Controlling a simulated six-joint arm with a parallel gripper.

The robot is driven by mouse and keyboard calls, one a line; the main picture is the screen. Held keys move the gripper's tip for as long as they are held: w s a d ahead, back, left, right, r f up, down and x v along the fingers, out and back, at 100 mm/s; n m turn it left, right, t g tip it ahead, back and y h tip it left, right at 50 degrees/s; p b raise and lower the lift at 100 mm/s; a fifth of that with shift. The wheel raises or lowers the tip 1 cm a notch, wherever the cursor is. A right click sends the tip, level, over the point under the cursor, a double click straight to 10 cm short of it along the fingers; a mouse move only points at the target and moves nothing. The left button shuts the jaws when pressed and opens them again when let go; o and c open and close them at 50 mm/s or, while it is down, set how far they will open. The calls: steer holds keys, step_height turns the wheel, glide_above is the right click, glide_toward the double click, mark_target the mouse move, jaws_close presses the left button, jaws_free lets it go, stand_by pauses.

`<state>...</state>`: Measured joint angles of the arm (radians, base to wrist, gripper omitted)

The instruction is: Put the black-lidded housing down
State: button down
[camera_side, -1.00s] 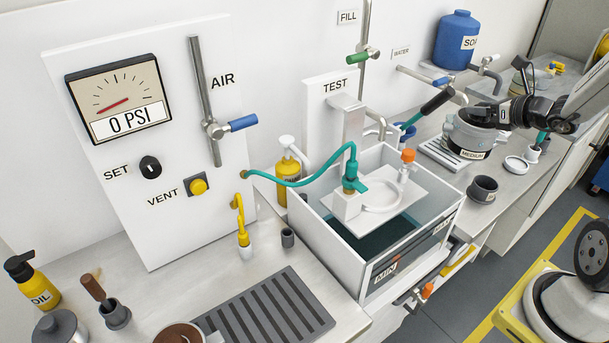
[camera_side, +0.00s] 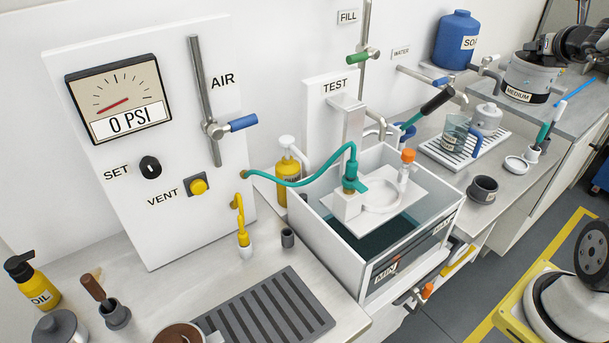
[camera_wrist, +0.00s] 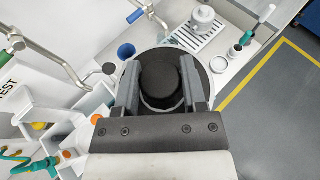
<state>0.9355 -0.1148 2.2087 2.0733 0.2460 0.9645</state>
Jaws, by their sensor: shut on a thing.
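The black-lidded housing (camera_side: 528,78) is a grey round body with a MEDIUM label, at the upper right of the side view. It appears upright, and I cannot tell whether its base touches the worktop. In the wrist view its black lid (camera_wrist: 207,72) fills the middle, with a round black knob (camera_wrist: 161,80) on top. My gripper (camera_wrist: 162,78) is shut on the lid's knob, one finger on each side. In the side view my gripper (camera_side: 548,52) is above the housing, its fingertips hard to make out.
A slatted tray (camera_side: 437,158) holds a glass beaker (camera_side: 454,135) and a grey pot (camera_side: 487,117). A brush (camera_side: 545,130) in a holder, a small dish (camera_side: 516,164) and a dark cup (camera_side: 482,189) stand nearby.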

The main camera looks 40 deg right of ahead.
steer(key=shift+r, duration=0.1)
steer(key=shift+w+a, duration=0.35)
steer(key=shift+w, duration=0.1)
steer(key=w+a+f+n+t+y, duration=0.1)
steer(key=w+a+f+n+y, duration=0.2)
steer(key=a, duration=0.4)
steer(key=w+a+f+n+t+y, duration=0.1)
steer(key=w+a+n+y, duration=0.3)
steer(key=a, duration=0.4)
steer(key=w+a+f+n+t+y, duration=0.1)
steer(key=w+a+f+n+y, duration=0.2)
steer(key=a, duration=0.4)
steer(key=s+a+f+n+g+y, duration=0.15)
steer(key=a+n+g+y, duration=0.45)
steer(key=a, duration=1.1)
steer(key=s+a+f+n+g+y, duration=0.6)
steer(key=s+a+f+n, duration=0.4)
steer(key=s+a+f, duration=0.4)
steer(key=shift+s+a+g, duration=0.6)
steer(key=shift+a+g, duration=0.1)
steer(key=shift+a, duration=0.75)
